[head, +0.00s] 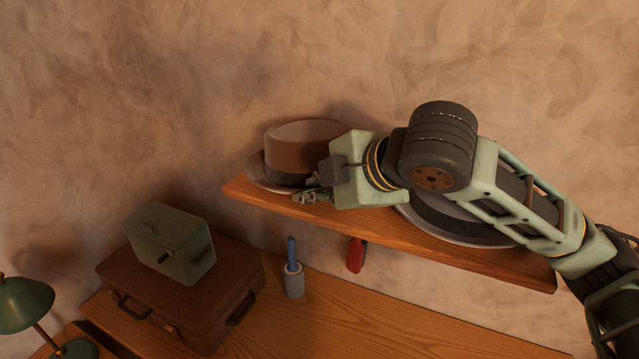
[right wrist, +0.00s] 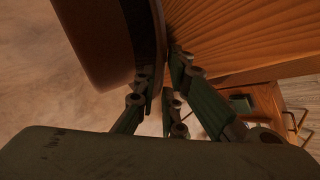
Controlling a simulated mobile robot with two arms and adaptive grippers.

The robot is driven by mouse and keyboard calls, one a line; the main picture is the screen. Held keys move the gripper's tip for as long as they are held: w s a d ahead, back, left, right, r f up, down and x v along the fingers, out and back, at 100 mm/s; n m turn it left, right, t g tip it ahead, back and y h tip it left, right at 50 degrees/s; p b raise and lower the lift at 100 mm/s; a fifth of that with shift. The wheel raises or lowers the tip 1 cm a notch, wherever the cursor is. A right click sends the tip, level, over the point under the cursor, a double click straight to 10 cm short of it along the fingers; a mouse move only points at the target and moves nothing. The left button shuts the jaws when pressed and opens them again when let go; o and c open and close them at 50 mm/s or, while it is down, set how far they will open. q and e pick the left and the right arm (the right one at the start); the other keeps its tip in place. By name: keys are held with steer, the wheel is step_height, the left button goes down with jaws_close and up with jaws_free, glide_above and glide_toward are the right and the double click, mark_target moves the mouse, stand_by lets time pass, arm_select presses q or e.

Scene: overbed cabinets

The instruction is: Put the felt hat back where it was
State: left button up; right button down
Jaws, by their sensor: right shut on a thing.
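A brown felt hat (head: 290,152) with a dark band and a grey brim is at the left end of the wooden shelf (head: 490,267). It is upright; whether its brim rests fully on the board is hard to tell. My right gripper (head: 313,192) is at the hat's front right edge and is shut on the brim. In the right wrist view the hat's crown (right wrist: 95,45) fills the upper left, with the brim's edge between the fingers (right wrist: 166,95). My left gripper is in neither view.
A second hat with a grey brim (head: 455,228) lies on the shelf, partly hidden behind my right arm. Below are a green box (head: 170,243) on a brown suitcase (head: 180,295), a grey cup (head: 293,282) holding a blue item, a red object (head: 356,255) and a green lamp (head: 25,303).

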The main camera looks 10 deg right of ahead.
steer(key=shift+a, duration=0.1)
steer(key=c, duration=2.1)
jaws_free()
steer(key=shift+s+r, duration=0.1)
arm_select(q)
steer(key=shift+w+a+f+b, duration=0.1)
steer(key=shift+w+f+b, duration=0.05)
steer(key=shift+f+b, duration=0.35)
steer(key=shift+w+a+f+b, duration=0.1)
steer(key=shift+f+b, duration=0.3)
steer(key=shift+b, duration=0.05)
arm_select(e)
steer(key=v, duration=1.2)
